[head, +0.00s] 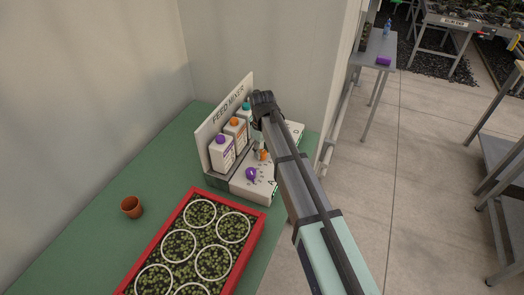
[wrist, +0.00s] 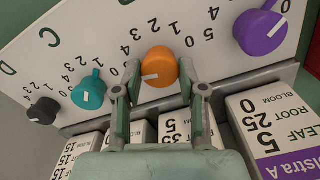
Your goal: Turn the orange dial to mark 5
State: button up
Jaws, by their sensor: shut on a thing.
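The orange dial (wrist: 160,66) sits on the white sloped panel (wrist: 110,30) of the feed mixer. In the wrist view, my gripper (wrist: 160,80) has one finger on each side of the dial and is shut on it. The dial's white pointer line shows on its face, toward the lower left in that view. Printed numbers curve around the dial's upper side; those near the fingers are partly hidden. In the head view the orange dial (head: 263,155) shows small beside my gripper, and my arm covers part of the panel.
A purple dial (wrist: 260,32) is to the right in the wrist view; teal (wrist: 89,93) and black (wrist: 43,111) dials are to the left. Labelled bottles (head: 222,153) stand behind the panel. A red seedling tray (head: 262,217) and a terracotta pot (head: 131,207) are on the green bench.

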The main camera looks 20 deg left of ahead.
aim_at(262, 152)
jog(key=shift+n, duration=0.3)
jog(key=o, duration=1.1)
jog(key=shift+o, duration=0.2)
notch_tip(262, 152, up, 12)
jog(key=shift+d+f, duration=0.1)
